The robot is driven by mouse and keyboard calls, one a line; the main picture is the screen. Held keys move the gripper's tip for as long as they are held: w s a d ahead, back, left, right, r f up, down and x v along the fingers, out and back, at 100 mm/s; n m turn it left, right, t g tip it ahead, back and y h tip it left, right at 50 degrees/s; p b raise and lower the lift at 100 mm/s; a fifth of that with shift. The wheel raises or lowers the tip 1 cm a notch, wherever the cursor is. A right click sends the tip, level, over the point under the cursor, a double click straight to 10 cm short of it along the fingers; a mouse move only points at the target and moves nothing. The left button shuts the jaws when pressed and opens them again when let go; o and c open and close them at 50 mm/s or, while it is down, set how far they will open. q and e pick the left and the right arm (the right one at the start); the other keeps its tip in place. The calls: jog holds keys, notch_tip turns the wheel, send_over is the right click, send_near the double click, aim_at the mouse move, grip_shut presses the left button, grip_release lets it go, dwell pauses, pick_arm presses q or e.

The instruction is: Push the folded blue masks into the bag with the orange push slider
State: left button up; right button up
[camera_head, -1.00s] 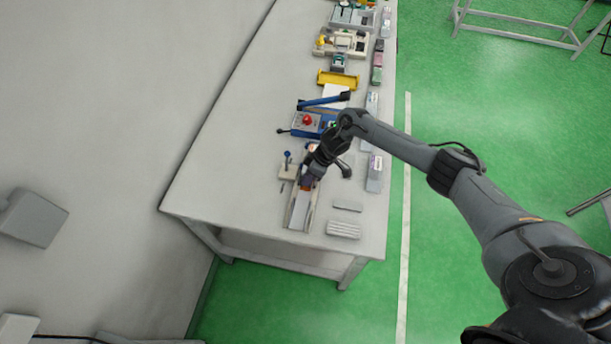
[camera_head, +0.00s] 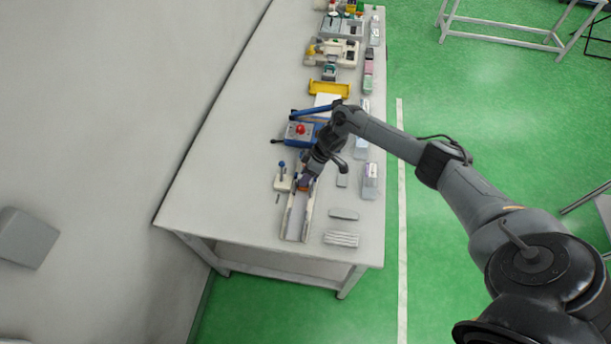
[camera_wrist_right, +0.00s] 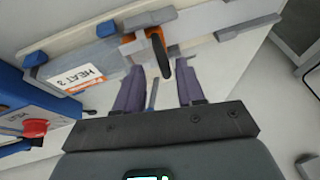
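The orange push slider (camera_wrist_right: 155,48) with its dark upright handle sits across a pale channel, seen close in the right wrist view. In the head view a bit of orange (camera_head: 303,188) shows at the channel's far end. My right gripper (camera_head: 306,183) is there, pointing down. In the wrist view its two purple fingers (camera_wrist_right: 158,85) stand apart, with the handle near their tips and no finger visibly touching it. The channel (camera_head: 286,222) runs toward the near table edge and looks pale inside. I cannot make out the blue masks or the bag. My left gripper is out of view.
A small stand with a blue knob (camera_head: 283,180) is left of the channel. A blue box with a red button (camera_head: 300,130) is beyond it. A grey pad (camera_head: 344,214) and a pale stack (camera_head: 341,239) lie to the right. The table's (camera_head: 205,195) left side is clear.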

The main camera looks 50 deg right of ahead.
jog(key=shift+s+d+r, duration=0.1)
jog(key=shift+s+r, duration=0.05)
jog(key=shift+r, duration=0.3)
jog(key=v, duration=1)
jog(key=shift+f, duration=0.2)
